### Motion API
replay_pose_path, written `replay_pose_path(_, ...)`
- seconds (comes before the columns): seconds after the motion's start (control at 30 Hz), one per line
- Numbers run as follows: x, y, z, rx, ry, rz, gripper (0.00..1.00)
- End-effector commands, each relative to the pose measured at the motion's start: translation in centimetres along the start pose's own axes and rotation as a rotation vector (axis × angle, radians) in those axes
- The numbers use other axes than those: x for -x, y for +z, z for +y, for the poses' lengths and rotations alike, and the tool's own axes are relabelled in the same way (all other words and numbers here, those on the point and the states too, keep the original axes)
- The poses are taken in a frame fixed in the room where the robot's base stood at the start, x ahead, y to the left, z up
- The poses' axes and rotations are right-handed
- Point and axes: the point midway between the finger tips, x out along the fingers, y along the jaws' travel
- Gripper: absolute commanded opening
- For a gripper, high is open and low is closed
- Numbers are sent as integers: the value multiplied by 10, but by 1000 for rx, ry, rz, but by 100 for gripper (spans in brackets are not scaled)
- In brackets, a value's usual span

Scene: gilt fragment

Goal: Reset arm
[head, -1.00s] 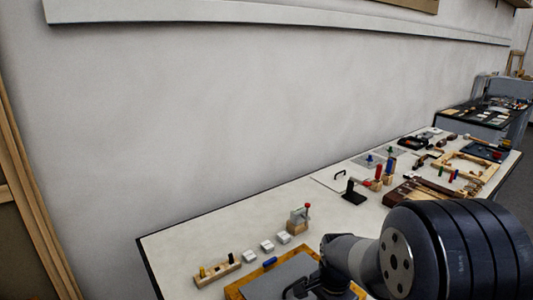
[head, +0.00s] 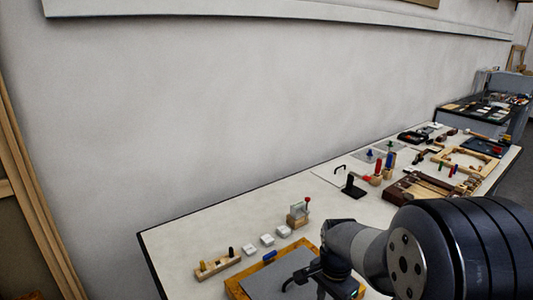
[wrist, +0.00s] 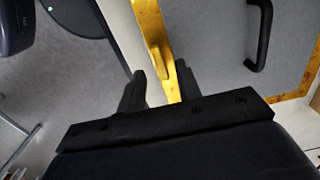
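My gripper (wrist: 160,86) is open in the wrist view, with its two dark fingers apart. A gilt frame (wrist: 150,25) runs past the fingers; its edge shows in the gap, and I cannot tell whether a finger touches it. A grey panel (wrist: 215,50) with a black handle (wrist: 262,35) lies inside the frame. In the head view, my arm (head: 410,255) reaches in from the lower right over the frame (head: 234,288) and panel (head: 265,287). The fingertips are not clear there.
A long pale table (head: 190,240) runs along the wall. Near the frame are a wooden peg block (head: 217,266), several white blocks (head: 267,239) and a red-knobbed holder (head: 298,216). Wooden parts and tools crowd the far right end. The table's left end is mostly clear.

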Motion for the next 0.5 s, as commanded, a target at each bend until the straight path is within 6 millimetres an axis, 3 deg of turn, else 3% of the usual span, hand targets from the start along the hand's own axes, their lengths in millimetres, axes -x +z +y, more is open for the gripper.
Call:
replay_pose_path(0.1, -25, 1, 1, 0, 5, -4, 33)
replay_pose_path(0.5, -23, 0, 0, 322, 0, 0, 33)
